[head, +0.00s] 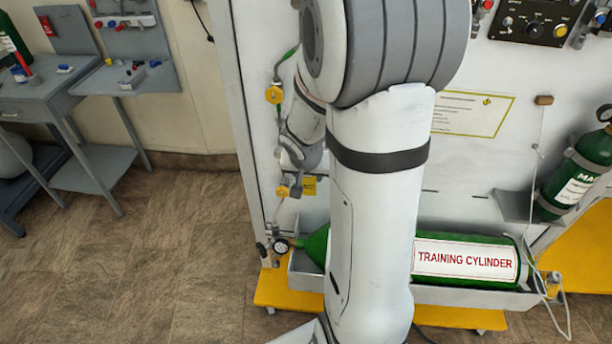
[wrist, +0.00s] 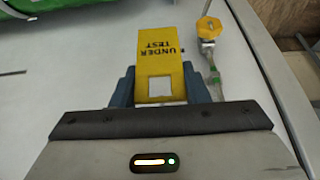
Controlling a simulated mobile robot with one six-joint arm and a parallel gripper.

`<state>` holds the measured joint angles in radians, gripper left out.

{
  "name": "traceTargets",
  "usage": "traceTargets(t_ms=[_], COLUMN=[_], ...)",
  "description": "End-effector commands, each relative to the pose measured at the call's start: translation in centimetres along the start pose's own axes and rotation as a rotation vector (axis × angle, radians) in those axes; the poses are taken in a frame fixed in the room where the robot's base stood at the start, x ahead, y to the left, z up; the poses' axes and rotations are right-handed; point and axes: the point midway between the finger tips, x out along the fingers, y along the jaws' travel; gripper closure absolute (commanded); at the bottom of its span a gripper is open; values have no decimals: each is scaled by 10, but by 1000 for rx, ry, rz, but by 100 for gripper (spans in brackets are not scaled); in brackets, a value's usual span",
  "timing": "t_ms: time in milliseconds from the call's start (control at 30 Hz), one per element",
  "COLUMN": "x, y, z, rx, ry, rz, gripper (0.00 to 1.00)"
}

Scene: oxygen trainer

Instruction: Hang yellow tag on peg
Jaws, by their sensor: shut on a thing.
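The yellow tag (wrist: 158,50) reads "UNDER TEST" in the wrist view and has a square opening near my jaws. My gripper (wrist: 160,86) is shut on it, with one blue finger on each side. The tag extends beyond the fingers, in front of the white panel. In the head view a small yellow patch, apparently the tag (head: 309,187), shows just left of my arm. My arm hides most of the area around it. I cannot pick out the peg with certainty; a small brown wooden piece (head: 544,100) with a cord is on the panel at right.
Yellow valve knobs (head: 274,95) sit on piping along the panel's left edge; one knob (wrist: 209,28) is close beside the tag. The green training cylinder (head: 466,260) lies in a tray below. A grey workbench (head: 35,98) stands at left. The floor between is clear.

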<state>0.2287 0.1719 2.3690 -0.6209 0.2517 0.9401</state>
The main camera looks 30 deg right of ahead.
Motion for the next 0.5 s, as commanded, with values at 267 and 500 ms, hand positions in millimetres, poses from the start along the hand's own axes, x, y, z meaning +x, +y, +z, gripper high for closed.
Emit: traceTargets(t_ms=[267, 500], x=[7, 14], y=[0, 0], z=[-15, -29], rx=[1, 1], ry=[-1, 0], rz=[1, 1], gripper=[80, 80])
